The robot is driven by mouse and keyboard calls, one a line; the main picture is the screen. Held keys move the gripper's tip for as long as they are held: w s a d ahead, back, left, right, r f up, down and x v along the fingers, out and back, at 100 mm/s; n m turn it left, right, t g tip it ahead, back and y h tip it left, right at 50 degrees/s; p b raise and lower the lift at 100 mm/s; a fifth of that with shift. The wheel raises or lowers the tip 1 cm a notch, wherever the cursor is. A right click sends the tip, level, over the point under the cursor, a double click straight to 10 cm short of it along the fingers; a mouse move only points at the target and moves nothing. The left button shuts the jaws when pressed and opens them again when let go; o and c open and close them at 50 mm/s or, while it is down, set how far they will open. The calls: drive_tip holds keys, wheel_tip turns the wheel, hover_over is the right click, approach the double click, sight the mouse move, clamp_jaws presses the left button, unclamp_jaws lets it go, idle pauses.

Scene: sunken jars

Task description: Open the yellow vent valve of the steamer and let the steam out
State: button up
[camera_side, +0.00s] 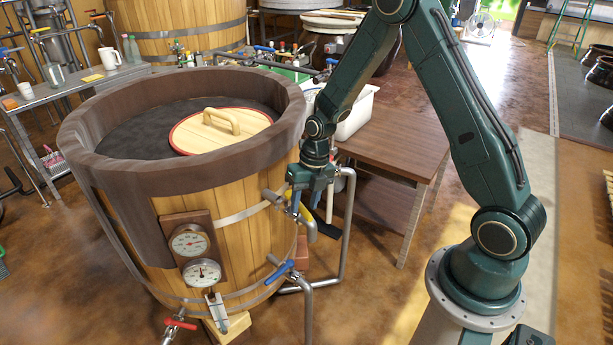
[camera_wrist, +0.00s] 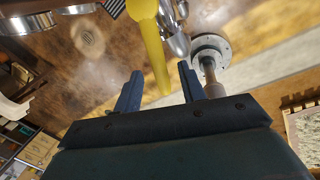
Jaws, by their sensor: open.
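The steamer (camera_side: 240,245) is a large wooden tub with a brown rim, at the left centre of the side view. The yellow vent valve handle (camera_wrist: 153,50) shows in the wrist view as a long lever pointing toward my gripper (camera_wrist: 160,70). Its tip lies in the gap between the two fingers, with space visible on both sides. In the side view my gripper (camera_side: 306,198) points down beside the tub's right wall at the valve pipe, open. There the yellow handle is mostly hidden by the fingers. No steam shows.
A blue-handled valve (camera_side: 280,272) sits lower on the tub, and a red-handled valve (camera_side: 180,323) is near its base. Two gauges (camera_side: 188,242) are on the front. A bent grey pipe (camera_side: 346,225) rises close right of my gripper. A brown table (camera_side: 390,140) stands behind.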

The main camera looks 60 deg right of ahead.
wheel_tip(320, 180, up, 13)
drive_tip(key=s+d, duration=0.1)
drive_tip(key=d, duration=0.1)
drive_tip(key=shift+d, duration=0.15)
idle(0.3)
drive_tip(key=shift+c, duration=0.4)
drive_tip(key=shift+f, duration=0.1)
drive_tip(key=c, duration=0.8)
drive_tip(key=shift+m, duration=0.3)
clamp_jaws()
drive_tip(key=w+a+f+m+y, duration=0.1)
drive_tip(key=a+f+m, duration=0.4)
drive_tip(key=m, duration=1.2)
drive_tip(key=shift+w+t, duration=0.3)
drive_tip(key=shift+w, duration=0.4)
drive_tip(key=shift+a+f, duration=0.1)
